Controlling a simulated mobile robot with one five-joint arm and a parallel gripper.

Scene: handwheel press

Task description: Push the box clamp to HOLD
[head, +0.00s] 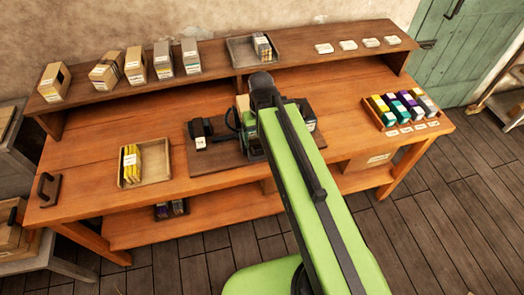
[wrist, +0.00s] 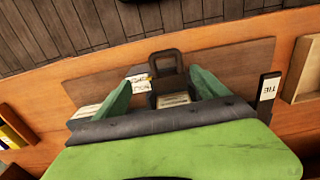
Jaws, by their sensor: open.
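In the wrist view my gripper (wrist: 160,79) is open, with its two green fingers spread apart. A dark square loop handle (wrist: 166,60) stands just beyond and between the fingertips, and a pale labelled piece (wrist: 173,100) shows between the fingers. I cannot tell whether the fingers touch either. Which part is the box clamp is not clear, and no HOLD mark is readable. In the head view the press on its dark board (head: 215,160) is partly hidden behind my green arm, and my gripper cannot be made out there.
A dark block marked TIE (wrist: 268,88) stands right of my gripper. A tray of yellow packs (head: 145,163) is on the bench's left, and a rack of coloured spools (head: 405,108) on its right. Several boxes (head: 136,65) line the back shelf. Bare bench (head: 90,140) lies left.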

